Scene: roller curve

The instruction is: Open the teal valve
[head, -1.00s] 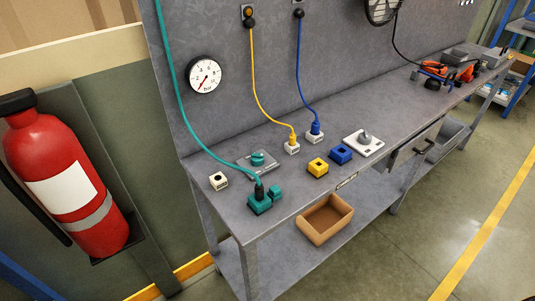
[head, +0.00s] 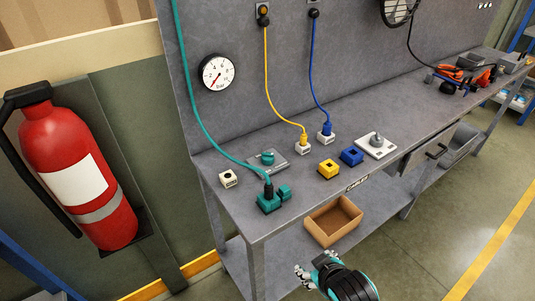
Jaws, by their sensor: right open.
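A teal knob (head: 267,158), which looks like the valve, sits on a grey plate (head: 281,164) near the left end of the workbench. In front of it a teal block (head: 270,206) holds a black plug on the end of a teal hose (head: 198,118). The knob's exact turn is too small to tell. My right gripper (head: 312,273) is open and empty, low in front of the bench and well apart from the knob.
A pressure gauge (head: 217,72) hangs on the back panel, its needle pointing lower left. White, yellow and blue blocks and a grey-knobbed plate (head: 376,146) stand on the bench (head: 420,112). A cardboard box (head: 333,221) sits below. A fire extinguisher (head: 80,180) is at left.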

